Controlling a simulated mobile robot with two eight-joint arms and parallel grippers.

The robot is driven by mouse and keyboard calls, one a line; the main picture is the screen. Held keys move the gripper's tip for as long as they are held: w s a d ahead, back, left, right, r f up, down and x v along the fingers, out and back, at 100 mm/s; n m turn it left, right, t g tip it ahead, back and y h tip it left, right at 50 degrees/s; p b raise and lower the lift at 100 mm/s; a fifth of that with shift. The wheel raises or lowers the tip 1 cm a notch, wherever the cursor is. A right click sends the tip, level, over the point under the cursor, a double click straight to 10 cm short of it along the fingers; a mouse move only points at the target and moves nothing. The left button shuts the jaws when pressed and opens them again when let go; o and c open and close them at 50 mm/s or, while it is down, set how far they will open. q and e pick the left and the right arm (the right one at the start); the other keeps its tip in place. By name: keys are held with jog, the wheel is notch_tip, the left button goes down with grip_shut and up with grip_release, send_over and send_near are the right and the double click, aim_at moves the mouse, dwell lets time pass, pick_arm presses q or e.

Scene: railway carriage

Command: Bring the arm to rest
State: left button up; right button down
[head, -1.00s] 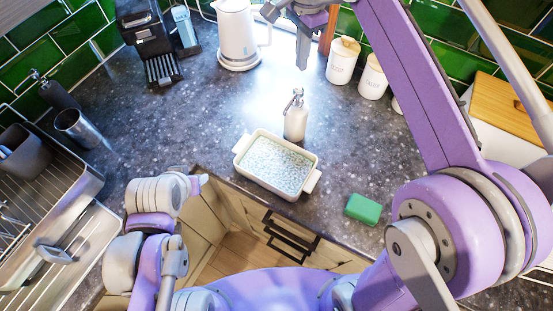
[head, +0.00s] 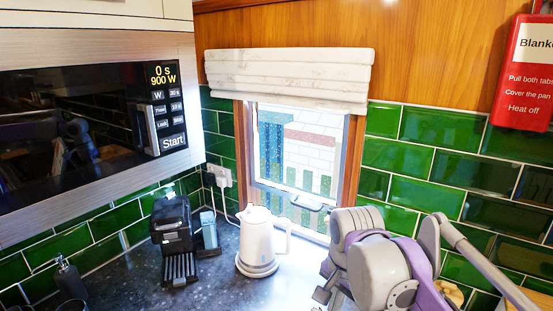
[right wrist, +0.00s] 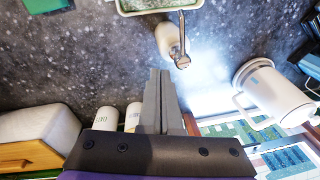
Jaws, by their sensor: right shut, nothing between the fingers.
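My right arm (head: 385,265) stands at the lower right of the head view, its purple and grey links raised in front of the green tiles. In the right wrist view the right gripper (right wrist: 160,75) has its grey fingers together with nothing between them, above the dark speckled worktop. A soap dispenser (right wrist: 170,42) stands just beyond the fingertips, apart from them as far as I can tell. My left gripper is in neither view.
A white kettle (head: 258,240) and a black coffee machine (head: 172,230) stand left of the arm. A microwave (head: 80,120) hangs upper left. The wrist view shows canisters (right wrist: 105,118), a bread bin (right wrist: 35,135), a basin (right wrist: 160,7) and a green sponge (right wrist: 45,5).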

jog(key=s+d+f+n+t, duration=0.2)
jog(key=s+f+n, duration=0.2)
jog(key=s+f, duration=0.2)
jog(key=s+d+f+n+t, duration=0.2)
jog(key=s+f+n, duration=0.3)
jog(key=f, duration=0.5)
jog(key=shift+s+d+t, duration=0.3)
jog(key=shift+s+d, duration=0.45)
jog(key=shift+s, duration=0.45)
